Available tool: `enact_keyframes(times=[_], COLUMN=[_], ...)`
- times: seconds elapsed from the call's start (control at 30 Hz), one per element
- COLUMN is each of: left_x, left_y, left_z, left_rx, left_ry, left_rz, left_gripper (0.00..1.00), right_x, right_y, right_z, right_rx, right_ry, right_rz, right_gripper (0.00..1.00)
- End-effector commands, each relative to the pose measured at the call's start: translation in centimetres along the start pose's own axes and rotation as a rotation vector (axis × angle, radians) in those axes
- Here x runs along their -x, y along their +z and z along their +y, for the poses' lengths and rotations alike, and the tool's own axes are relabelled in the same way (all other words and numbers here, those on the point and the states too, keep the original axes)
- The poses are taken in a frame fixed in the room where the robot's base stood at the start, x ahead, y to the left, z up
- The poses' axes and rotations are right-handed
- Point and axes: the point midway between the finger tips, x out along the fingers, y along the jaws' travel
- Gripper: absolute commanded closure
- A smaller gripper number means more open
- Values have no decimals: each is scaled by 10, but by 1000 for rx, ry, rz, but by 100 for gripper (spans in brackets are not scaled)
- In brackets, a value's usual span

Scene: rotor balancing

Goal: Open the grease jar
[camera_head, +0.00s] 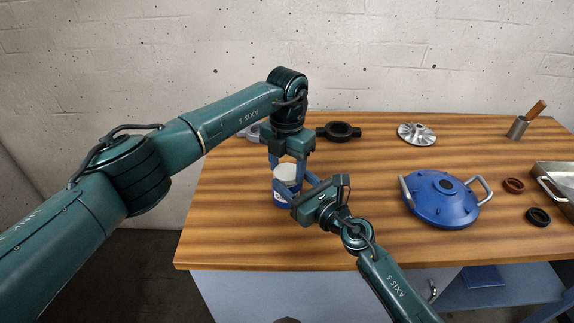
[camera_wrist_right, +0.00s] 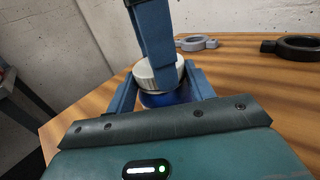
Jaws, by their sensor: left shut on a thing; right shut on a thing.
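The grease jar (camera_head: 283,199) stands upright on the wooden table, with a blue body and a whitish lid (camera_head: 286,172). My left gripper (camera_head: 287,174) comes down from above, shut on the lid with one finger on each side. My right gripper (camera_head: 297,192) reaches in low from the right and front, shut on the blue jar body. In the right wrist view the jar body (camera_wrist_right: 168,99) sits between my right fingers, and a left finger crosses in front of the pale lid (camera_wrist_right: 148,75). The lid appears seated on the jar; I cannot tell whether it has turned.
A black ring clamp (camera_head: 339,131) and a silver impeller (camera_head: 416,134) lie at the back. A blue cover with handles (camera_head: 440,200) lies right of my right gripper. The front left table is clear.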

Motion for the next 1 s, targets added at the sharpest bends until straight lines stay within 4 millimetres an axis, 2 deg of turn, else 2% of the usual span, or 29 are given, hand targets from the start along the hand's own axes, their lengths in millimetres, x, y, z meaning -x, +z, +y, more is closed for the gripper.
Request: enact_keyframes(times=[0.03,0.07,0.3,0.63,0.93,1.0], left_x=[0,0,0,5,42,45], left_y=[0,0,0,0,0,0], left_z=[-1,-1,0,0,0,0], left_rx=[-2,-2,-3,-4,-4,-7], left_ry=[-2,-2,-1,1,1,1], left_rz=[2,2,1,-1,-1,-1], left_gripper=[74,44,25,25,25,28], right_x=[1,1,1,1,1,1], right_y=[-6,-6,-6,-6,-6,-6], right_z=[-1,-1,-1,0,0,0], right_rx=[-1,-1,0,0,1,1], right_ry=[-2,-2,-1,0,0,0], right_rz=[10,10,11,11,11,11], right_gripper=[100,100,100,100,100,100])
